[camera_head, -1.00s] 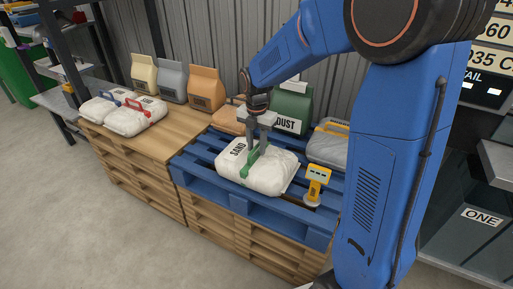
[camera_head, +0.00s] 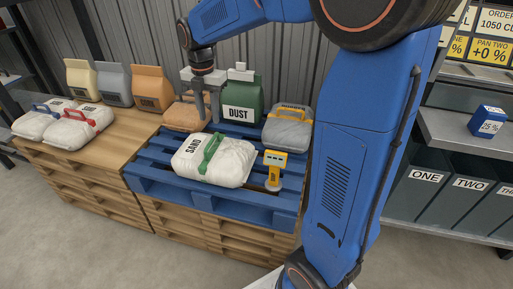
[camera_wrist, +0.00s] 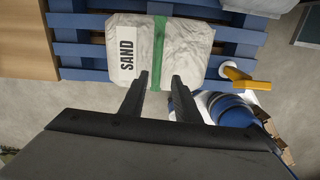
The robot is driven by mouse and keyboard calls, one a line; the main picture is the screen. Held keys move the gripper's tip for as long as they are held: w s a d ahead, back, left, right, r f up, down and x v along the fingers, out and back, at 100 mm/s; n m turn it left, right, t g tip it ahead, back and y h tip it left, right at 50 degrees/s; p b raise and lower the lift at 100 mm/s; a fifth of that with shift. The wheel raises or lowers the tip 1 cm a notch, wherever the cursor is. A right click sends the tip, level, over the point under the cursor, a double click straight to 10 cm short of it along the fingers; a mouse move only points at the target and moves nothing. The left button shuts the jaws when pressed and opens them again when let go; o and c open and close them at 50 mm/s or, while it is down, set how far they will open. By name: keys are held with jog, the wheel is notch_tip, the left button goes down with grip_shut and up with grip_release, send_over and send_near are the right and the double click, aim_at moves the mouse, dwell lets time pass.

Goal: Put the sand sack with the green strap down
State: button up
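The white sand sack (camera_head: 228,163) with a green strap (camera_head: 211,150) and a "SAND" label lies flat on the blue pallet (camera_head: 151,186). In the wrist view the sack (camera_wrist: 192,42) lies on the blue slats, with its green strap (camera_wrist: 159,45) running down its middle.
A grey sack (camera_head: 289,132) with a yellow strap, a green "DUST" bag (camera_head: 241,97) and a tan sack (camera_head: 184,117) sit at the pallet's back. A yellow device (camera_head: 274,172) stands right of the sand sack. Two white sacks (camera_head: 78,129) lie on the wooden pallet.

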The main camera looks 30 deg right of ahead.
jog(key=s+d+m+t, duration=0.2)
jog(key=s+d+m, duration=0.1)
jog(key=s+m, duration=1)
jog(key=s+d+m+t, duration=0.2)
jog(key=s+d+m, duration=0.2)
jog(key=s+m, duration=0.9)
jog(key=shift+s+f+t, duration=0.3)
jog(key=shift+s+f, duration=0.15)
jog(key=shift+s, duration=1.4)
jog(key=shift+d, duration=0.1)
